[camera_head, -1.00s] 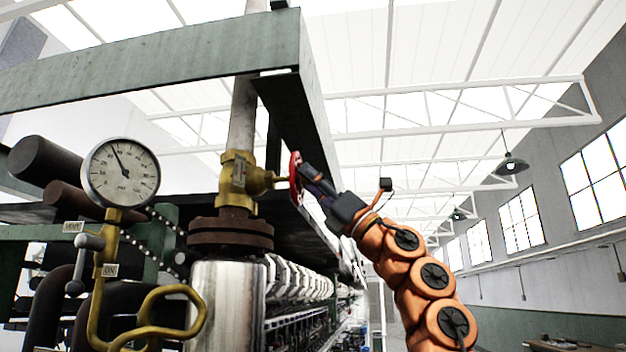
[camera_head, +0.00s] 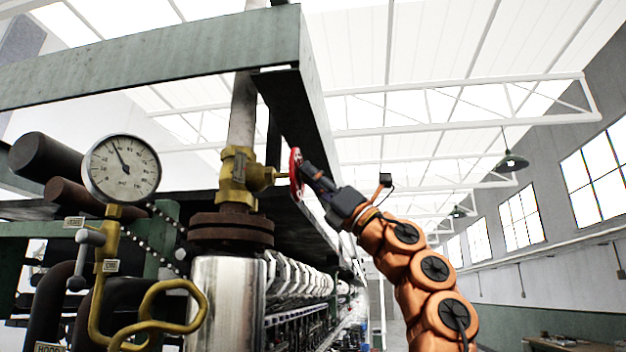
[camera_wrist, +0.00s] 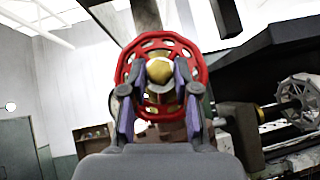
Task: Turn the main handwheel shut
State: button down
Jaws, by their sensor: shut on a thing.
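The red main handwheel (camera_head: 296,174) is seen nearly edge-on in the head view, on the right end of the brass valve's stem. The brass valve (camera_head: 238,178) sits in the upright pipe above a rusty flange. In the wrist view the red spoked handwheel (camera_wrist: 192,62) faces me, with a brass hub nut (camera_wrist: 159,72) at its middle. My gripper (camera_head: 307,172) meets the wheel from the right. In the wrist view my gripper's two fingers (camera_wrist: 159,100) lie either side of the hub and are shut on the wheel. The exact contact is partly hidden.
A round pressure gauge (camera_head: 122,168) and a yellow-brass looped pipe (camera_head: 165,312) stand at the left. A green steel beam (camera_head: 150,62) crosses overhead, close above the valve. A row of reeling machinery (camera_head: 300,285) runs back below. The hall is open to the right.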

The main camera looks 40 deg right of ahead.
jog(key=shift+s+r+m+t+h, duration=0.15)
jog(key=shift+m+t+h, duration=0.35)
jog(key=shift+m+h, duration=0.6)
jog(key=shift+s+a+r+m+g+h+p, duration=0.1)
jog(key=shift+m+g+h+p, duration=0.25)
jog(key=shift+m+h+p, duration=1.45)
jog(key=shift+w+a+r+m+g+h+p, duration=0.1)
jog(key=shift+m+g+h+p, duration=0.55)
jog(key=shift+m+h, duration=1.9)
jog(key=shift+s+a+m+g+h+p, duration=0.1)
jog(key=shift+m+h+p, duration=1.45)
jog(key=shift+m, duration=1.4)
jog(key=shift+a+r+m+g, duration=0.1)
jog(key=shift+m+g, duration=0.5)
jog(key=shift+m, duration=0.2)
jog(key=shift+a+m+g, duration=0.3)
jog(key=shift+a+g, duration=0.05)
jog(key=shift+g, duration=0.25)
jog(key=shift+d+m, duration=0.15)
jog(key=shift+m, duration=0.35)
jog(key=shift+d+h, duration=0.2)
jog(key=shift+h, duration=0.2)
